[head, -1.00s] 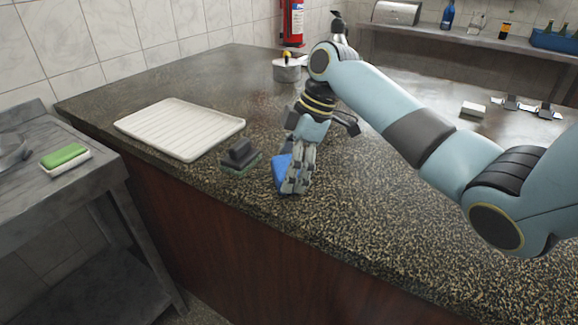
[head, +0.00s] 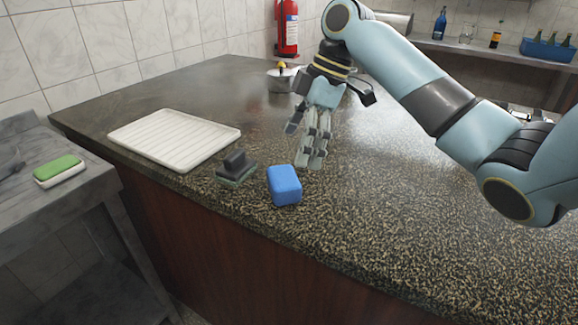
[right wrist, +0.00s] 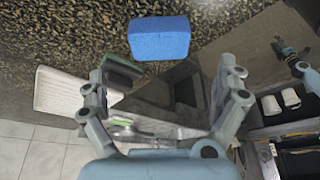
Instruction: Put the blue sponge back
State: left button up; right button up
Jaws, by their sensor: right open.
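The blue sponge (head: 284,185) stands on the speckled stone counter near its front edge, to the right of a dark-handled scrubber. It also shows in the right wrist view (right wrist: 159,38), beyond the fingertips and untouched. My right gripper (head: 305,146) is open and empty, raised above the counter just behind and to the right of the sponge. In the right wrist view its fingers (right wrist: 165,80) are spread wide. My left gripper is not in the head view.
The scrubber (head: 237,168) sits close left of the sponge. A white ribbed tray (head: 175,133) lies farther left. A green-and-white sponge (head: 58,170) lies on the grey side table (head: 100,185). A lidded pot (head: 282,78) stands behind. Counter to the right is clear.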

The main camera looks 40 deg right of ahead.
jog(key=v, duration=0.3)
jog(key=shift+r, duration=0.3)
dwell(0.3)
